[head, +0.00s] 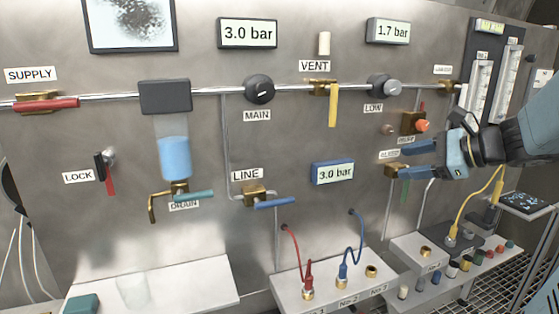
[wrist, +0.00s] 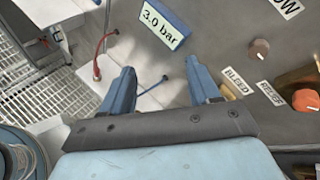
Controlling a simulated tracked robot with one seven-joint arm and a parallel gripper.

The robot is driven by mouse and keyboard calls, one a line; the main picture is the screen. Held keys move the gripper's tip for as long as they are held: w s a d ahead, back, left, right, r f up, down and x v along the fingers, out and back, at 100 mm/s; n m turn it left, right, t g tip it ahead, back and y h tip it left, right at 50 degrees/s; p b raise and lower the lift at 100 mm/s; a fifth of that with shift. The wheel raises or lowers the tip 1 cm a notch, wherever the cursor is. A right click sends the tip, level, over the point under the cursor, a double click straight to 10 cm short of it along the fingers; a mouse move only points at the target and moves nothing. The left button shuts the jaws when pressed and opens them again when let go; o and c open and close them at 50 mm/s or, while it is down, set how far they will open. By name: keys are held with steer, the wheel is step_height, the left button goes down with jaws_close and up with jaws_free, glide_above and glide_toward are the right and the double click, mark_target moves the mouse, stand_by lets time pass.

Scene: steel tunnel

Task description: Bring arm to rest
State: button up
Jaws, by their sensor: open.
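My gripper (head: 420,157) is at the right of the head view, its two blue fingers apart and pointing left in front of the steel panel. Nothing is between the fingers. In the wrist view my gripper (wrist: 162,88) also shows open and empty, with the panel beyond it. The arm reaches in from the right edge and hides part of the panel there. The fingertips appear close to the brass bleed valve (head: 391,170) and its label; I cannot tell whether they touch.
An orange knob (head: 422,125) sits just above the gripper. A blue-framed 3.0 bar display (head: 333,172) is to its left. Below are a socket box (head: 330,285) with red and blue cables, and a yellow cable (head: 485,205). The panel between the display and fingertips is bare.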

steer(key=s+a+f+n+g+h, duration=0.1)
steer(key=s+a+f+n+h, duration=0.1)
steer(key=s+n, duration=0.5)
steer(key=s+a+f+n+g+h, duration=0.2)
steer(key=s+a+n+h, duration=0.2)
steer(key=s+n+h, duration=0.3)
steer(key=s+n, duration=0.1)
steer(key=n, duration=0.4)
steer(key=shift+s+a, duration=0.15)
steer(key=shift+a, duration=0.1)
stand_by(2.4)
